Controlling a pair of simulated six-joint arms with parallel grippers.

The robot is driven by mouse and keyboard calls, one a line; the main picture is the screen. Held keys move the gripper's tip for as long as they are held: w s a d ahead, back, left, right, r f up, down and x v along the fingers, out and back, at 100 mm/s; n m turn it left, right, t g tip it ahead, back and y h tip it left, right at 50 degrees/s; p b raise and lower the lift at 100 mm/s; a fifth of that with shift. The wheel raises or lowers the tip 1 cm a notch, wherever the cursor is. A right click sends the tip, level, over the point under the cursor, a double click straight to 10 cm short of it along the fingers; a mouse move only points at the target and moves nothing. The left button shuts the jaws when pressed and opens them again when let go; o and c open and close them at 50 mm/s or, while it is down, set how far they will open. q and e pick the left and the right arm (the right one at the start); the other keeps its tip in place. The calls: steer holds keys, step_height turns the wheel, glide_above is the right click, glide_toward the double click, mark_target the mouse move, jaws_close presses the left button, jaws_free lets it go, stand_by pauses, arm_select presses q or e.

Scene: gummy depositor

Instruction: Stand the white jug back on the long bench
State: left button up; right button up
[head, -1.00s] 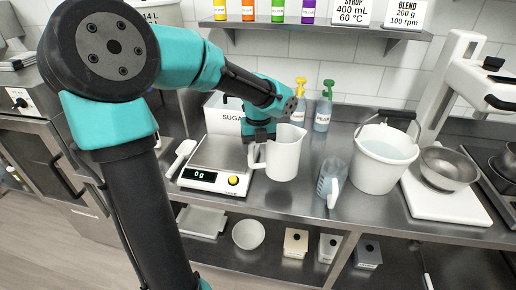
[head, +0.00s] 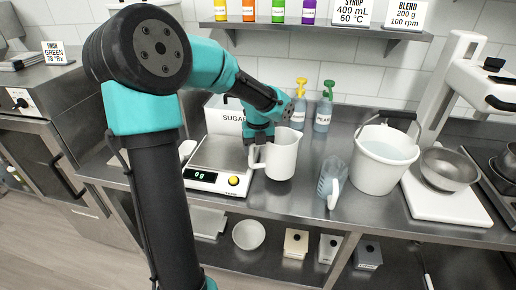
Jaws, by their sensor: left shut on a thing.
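The white jug (head: 282,155) is roughly upright at the right of the scale, over the long bench (head: 300,199). Its handle (head: 257,156) faces left. My left gripper (head: 259,141) comes down at the jug's left side and is shut on the jug at its handle; the fingertips are partly hidden. I cannot tell whether the jug's base touches the bench top. My right gripper is not in view.
A scale (head: 203,178) reading 0 g stands left of the jug. Some bare bench lies in front of the jug.

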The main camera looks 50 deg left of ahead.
arm_select(q)
steer(key=shift+f, duration=0.65)
steer(key=o, duration=1.3)
step_height(320, 180, up, 13)
steer(key=shift+r, duration=0.15)
